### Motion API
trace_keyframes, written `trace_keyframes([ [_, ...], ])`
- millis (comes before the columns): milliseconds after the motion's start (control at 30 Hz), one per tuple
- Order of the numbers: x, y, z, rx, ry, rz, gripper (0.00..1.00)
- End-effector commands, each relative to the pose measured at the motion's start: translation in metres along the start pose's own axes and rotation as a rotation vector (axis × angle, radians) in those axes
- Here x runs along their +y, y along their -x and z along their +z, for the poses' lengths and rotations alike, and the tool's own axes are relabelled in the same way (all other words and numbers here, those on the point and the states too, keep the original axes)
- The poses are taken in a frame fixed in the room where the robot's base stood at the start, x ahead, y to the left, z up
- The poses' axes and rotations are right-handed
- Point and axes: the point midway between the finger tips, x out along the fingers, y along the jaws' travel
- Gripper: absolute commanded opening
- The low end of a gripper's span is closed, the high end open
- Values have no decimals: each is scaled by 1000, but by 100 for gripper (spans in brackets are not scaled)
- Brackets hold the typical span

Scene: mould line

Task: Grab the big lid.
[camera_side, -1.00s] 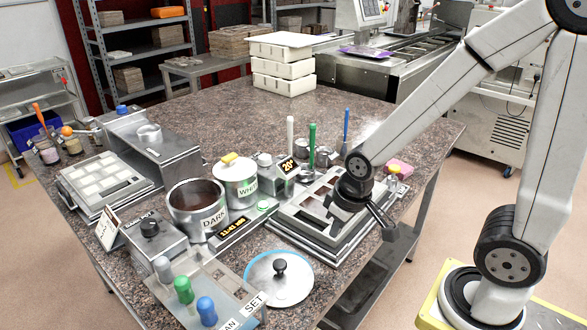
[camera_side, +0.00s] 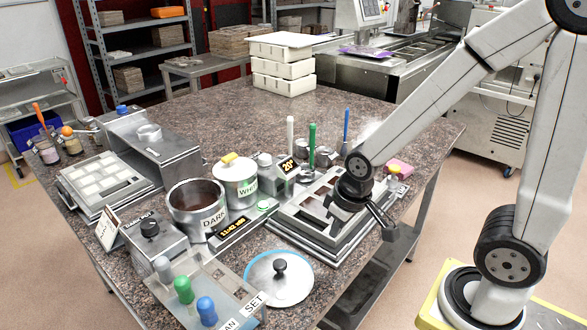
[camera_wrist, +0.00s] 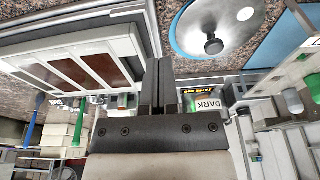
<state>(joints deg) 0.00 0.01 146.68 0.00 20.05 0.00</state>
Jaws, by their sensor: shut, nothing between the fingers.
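The big lid (camera_side: 290,293) is a round, pale grey disc with a blue edge and a black knob (camera_side: 280,266). It lies flat near the table's front edge in the side view. The big lid also shows at the upper right of the wrist view (camera_wrist: 196,32), knob towards the camera. My gripper (camera_side: 338,212) is over the mould frame (camera_side: 300,232), to the right of and behind the lid in the side view, apart from it. In the wrist view my gripper's fingers (camera_wrist: 158,66) are together with nothing between them.
Upright coloured handles stand behind the mould frame.

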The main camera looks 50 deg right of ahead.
Motion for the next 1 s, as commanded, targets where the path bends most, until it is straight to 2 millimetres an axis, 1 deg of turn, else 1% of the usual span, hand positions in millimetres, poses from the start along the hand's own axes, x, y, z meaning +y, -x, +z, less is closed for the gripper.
trace_keyframes([
  [67, 0, 0, 0, 0, 0, 0, 0],
  [100, 0, 0, 0, 0, 0, 0, 6],
  [167, 0, 0, 0, 0, 0, 0, 25],
  [200, 0, 0, 0, 0, 0, 0, 31],
  [500, -1, 0, 0, 2, 2, -1, 31],
  [667, -11, -5, -4, 23, 30, -19, 31],
  [767, -25, -11, -10, 55, 69, -41, 31],
  [867, -44, -20, -17, 106, 125, -64, 31],
  [1000, -75, -35, -26, 194, 219, -77, 31],
])
